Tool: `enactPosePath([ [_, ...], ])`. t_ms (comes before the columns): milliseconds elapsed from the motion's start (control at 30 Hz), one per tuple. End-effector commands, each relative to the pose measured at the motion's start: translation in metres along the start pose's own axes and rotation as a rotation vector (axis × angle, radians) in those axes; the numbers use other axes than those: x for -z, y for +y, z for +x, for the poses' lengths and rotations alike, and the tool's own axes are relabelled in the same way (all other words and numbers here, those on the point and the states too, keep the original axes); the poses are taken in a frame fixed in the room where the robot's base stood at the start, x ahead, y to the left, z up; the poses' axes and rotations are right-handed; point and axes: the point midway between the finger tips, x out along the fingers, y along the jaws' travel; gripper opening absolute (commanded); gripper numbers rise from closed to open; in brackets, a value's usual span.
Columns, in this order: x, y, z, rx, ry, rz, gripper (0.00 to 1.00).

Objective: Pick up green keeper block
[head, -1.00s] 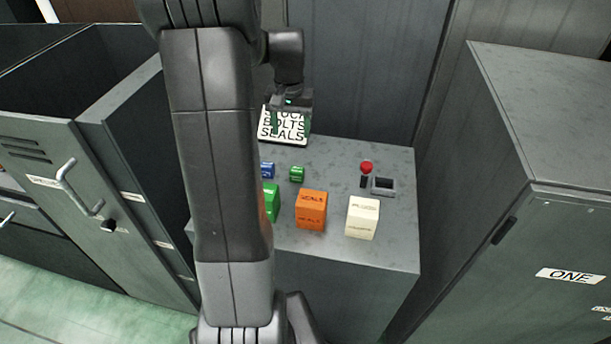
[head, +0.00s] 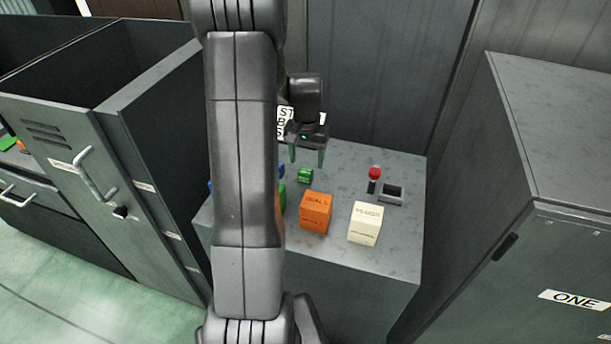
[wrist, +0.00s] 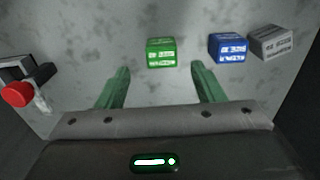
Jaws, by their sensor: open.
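The small green block (head: 305,176) stands on the grey cabinet top (head: 350,160), behind the orange block. In the wrist view the same green block (wrist: 161,53) has white lettering and sits just beyond the fingertips, centred between the two fingers. My gripper (head: 307,158) is open and empty, its green fingers pointing down above and slightly behind the block in the head view. The open fingers also show in the wrist view (wrist: 160,71). They appear apart from the block.
A blue block (wrist: 228,48) and a grey block (wrist: 271,43) are beside the green one. An orange block (head: 315,212), a cream block (head: 364,223) and a larger green block (head: 282,197), partly hidden by my arm, stand nearer.

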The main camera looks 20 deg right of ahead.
Motion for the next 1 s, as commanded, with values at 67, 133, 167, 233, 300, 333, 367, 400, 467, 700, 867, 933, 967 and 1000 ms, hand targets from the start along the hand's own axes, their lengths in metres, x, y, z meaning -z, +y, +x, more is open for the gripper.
enactPosePath([
  [67,-0.003,-0.001,0.013,-0.002,-0.006,-0.001,0.62],
  [133,-0.003,-0.002,0.023,-0.001,-0.005,-0.001,0.62],
  [167,-0.003,-0.002,0.027,-0.001,-0.004,0.000,0.62],
  [233,-0.003,-0.002,0.035,-0.001,-0.004,0.000,0.62],
  [300,-0.003,-0.002,0.039,0.000,-0.002,0.000,0.62],
  [333,-0.002,-0.002,0.040,0.000,-0.001,0.000,0.62],
  [367,-0.002,-0.002,0.041,0.000,-0.001,0.000,0.62],
  [400,-0.002,-0.002,0.041,0.000,-0.001,0.000,0.62],
  [467,-0.002,-0.002,0.041,0.000,-0.001,0.000,0.62],
  [700,-0.002,-0.002,0.041,0.000,-0.001,0.000,0.32],
  [867,-0.002,-0.002,0.041,0.000,0.000,0.000,0.11],
  [933,-0.002,-0.002,0.040,0.000,0.000,0.000,0.11],
  [967,-0.002,-0.002,0.040,0.000,0.000,0.000,0.11],
  [1000,-0.002,-0.002,0.040,0.000,0.000,0.000,0.11],
])
